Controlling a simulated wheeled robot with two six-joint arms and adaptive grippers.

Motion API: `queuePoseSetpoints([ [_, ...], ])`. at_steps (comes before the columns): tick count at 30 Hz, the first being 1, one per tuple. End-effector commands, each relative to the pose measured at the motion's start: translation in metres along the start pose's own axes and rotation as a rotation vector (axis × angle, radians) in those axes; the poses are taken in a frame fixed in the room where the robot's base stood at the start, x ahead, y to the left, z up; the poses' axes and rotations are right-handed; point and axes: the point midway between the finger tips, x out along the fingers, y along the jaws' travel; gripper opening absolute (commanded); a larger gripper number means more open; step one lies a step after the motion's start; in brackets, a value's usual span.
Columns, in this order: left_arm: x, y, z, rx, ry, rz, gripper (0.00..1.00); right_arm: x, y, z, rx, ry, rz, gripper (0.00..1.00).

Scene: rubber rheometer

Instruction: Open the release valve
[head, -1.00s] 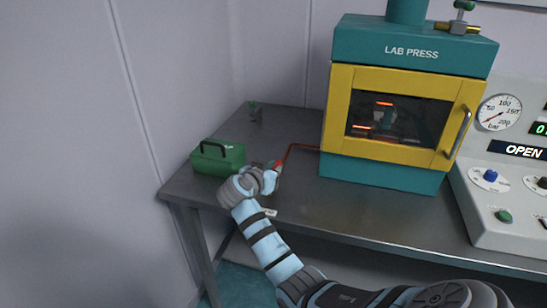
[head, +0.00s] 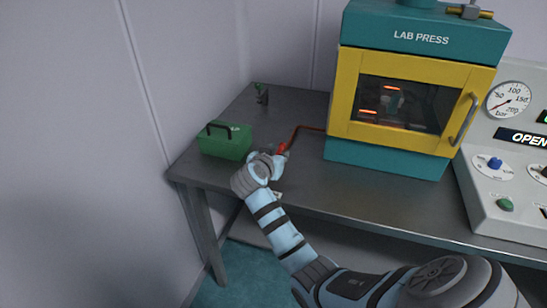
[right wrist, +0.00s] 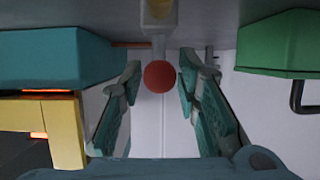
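The release valve shows a red part (head: 282,149) at the end of a copper pipe on the table, left of the press. In the right wrist view its red round knob (right wrist: 159,76) sits on a pale metal stem (right wrist: 158,22), between the two fingers. My right gripper (head: 272,160) is at the valve in the head view, and its wrist hides part of it. In the right wrist view the gripper (right wrist: 160,84) is open, with a gap on both sides of the knob. My left gripper is not in view.
A green box with a black handle (head: 225,142) stands close left of my right gripper. The teal and yellow lab press (head: 347,95) stands to the right, with the copper pipe (head: 305,128) running to it.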

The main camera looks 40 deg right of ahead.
Motion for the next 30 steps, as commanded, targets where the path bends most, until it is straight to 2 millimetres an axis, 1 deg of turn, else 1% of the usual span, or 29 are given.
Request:
queuePoseSetpoints([
  [6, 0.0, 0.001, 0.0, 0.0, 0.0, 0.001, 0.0, -0.059, -0.001, 0.001, 0.005, -0.003, -0.004, 0.3],
  [9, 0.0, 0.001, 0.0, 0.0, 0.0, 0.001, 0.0, -0.083, 0.0, 0.001, 0.005, -0.003, -0.003, 0.3],
  [12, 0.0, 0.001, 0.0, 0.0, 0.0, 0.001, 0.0, -0.099, 0.0, 0.001, 0.003, -0.002, -0.002, 0.3],
  [16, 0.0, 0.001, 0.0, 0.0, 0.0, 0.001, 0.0, -0.105, 0.001, 0.0, 0.001, 0.0, 0.001, 0.3],
  [30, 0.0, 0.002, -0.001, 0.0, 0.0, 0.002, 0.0, -0.105, 0.001, 0.0, 0.0, 0.0, 0.001, 0.3],
])
